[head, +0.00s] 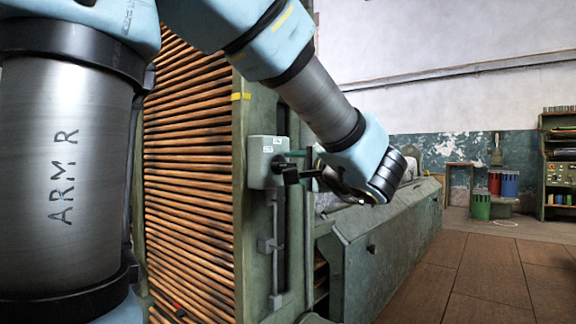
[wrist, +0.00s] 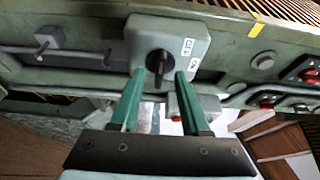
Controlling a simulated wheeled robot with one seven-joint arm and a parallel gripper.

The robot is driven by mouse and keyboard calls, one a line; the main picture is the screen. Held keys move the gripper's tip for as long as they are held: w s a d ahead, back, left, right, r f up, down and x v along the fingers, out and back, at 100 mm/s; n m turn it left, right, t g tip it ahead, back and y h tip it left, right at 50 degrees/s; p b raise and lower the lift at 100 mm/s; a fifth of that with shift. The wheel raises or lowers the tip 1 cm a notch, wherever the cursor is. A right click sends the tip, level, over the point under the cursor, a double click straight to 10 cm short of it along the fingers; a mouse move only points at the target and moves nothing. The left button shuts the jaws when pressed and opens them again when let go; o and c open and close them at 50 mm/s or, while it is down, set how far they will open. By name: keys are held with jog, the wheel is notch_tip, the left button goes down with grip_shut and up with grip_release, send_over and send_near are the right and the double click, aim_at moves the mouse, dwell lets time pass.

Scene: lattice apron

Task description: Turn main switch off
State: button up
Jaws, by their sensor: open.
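The main switch is a grey-green box (wrist: 195,32) with a dark rotary handle (wrist: 157,66) and small white labels on its face. In the head view the box (head: 262,150) is mounted on the green machine post. My gripper (wrist: 160,75) points at the switch face, with one green finger on each side of the handle. The fingers are open and a gap shows beside the handle, so it is not clamped. In the head view my gripper (head: 287,163) reaches the box from the right, and its fingers partly hide the handle.
A green machine frame with many wooden slats (head: 190,170) stands at the left. A long green cabinet (head: 385,250) runs back from it. In the wrist view, red buttons (wrist: 308,75) sit right of the switch. Open brown floor (head: 490,270) lies at the right.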

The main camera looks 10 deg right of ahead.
jog(key=p+v, duration=0.1)
jog(key=v, duration=0.7)
jog(key=shift+s, duration=0.15)
